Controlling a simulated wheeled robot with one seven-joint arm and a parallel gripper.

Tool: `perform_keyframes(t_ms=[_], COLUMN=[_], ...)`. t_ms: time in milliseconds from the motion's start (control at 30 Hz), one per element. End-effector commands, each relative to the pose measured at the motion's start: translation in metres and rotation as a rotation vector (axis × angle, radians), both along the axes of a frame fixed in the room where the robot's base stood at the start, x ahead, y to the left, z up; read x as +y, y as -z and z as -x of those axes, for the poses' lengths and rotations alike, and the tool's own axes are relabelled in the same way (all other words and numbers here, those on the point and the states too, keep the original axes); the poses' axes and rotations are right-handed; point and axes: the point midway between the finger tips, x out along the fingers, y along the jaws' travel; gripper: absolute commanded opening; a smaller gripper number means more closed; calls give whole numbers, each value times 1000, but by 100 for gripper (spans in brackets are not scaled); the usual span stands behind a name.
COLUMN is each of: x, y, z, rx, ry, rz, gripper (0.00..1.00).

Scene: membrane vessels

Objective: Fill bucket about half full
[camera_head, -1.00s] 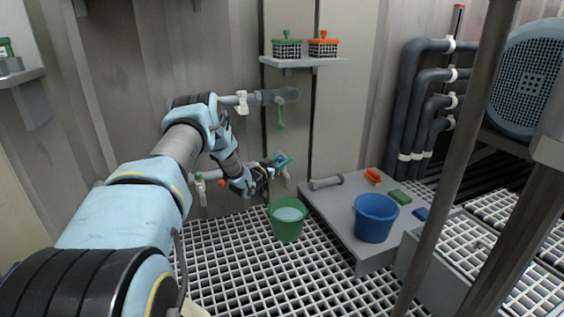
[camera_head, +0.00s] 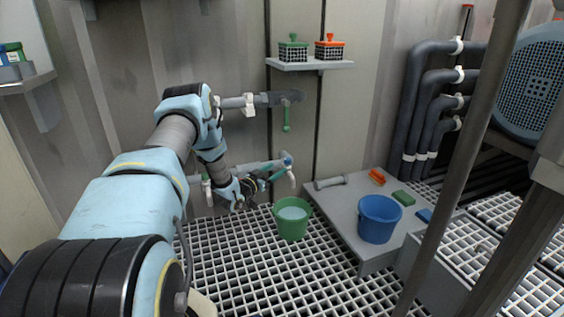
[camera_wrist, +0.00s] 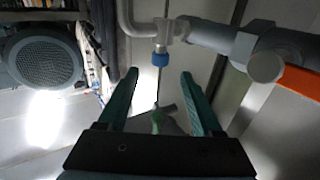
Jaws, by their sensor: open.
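A green bucket (camera_head: 292,232) stands upright on the floor grating, with a pale, water-like surface (camera_head: 292,213) inside below its rim. A white spout (camera_head: 292,179) hangs from a wall pipe above it, and I cannot make out a stream. A blue tap part (camera_head: 287,159) is on that pipe. My gripper (camera_head: 274,174) is beside the spout and tap, above and left of the bucket. In the wrist view its teal fingers (camera_wrist: 160,74) are apart, with nothing held. A blue collar (camera_wrist: 160,59) on a thin rod shows beyond the fingertips.
A blue bucket (camera_head: 376,222) stands on a grey platform (camera_head: 345,215) at right, near orange and green (camera_head: 403,198) items. A shelf (camera_head: 310,65) above holds two baskets. A green lever (camera_head: 286,118) hangs from an upper pipe. A post (camera_head: 455,170) crosses the right foreground.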

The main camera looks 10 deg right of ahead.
Motion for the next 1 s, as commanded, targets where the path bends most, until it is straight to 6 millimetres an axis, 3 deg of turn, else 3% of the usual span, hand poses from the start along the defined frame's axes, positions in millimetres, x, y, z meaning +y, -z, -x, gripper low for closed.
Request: perform_keyframes(t_ms=[200, 633, 767, 900, 1000], x=[16, 19, 30, 58, 84], y=[0, -4, -26, -62, -87], z=[14, 12, 2, -4, 3], rx=[0, 8, 55, 167, 268], ry=[0, -9, -56, -154, -232], rz=[0, -16, -93, -237, -338], gripper=[67, 67, 67, 67, 67])
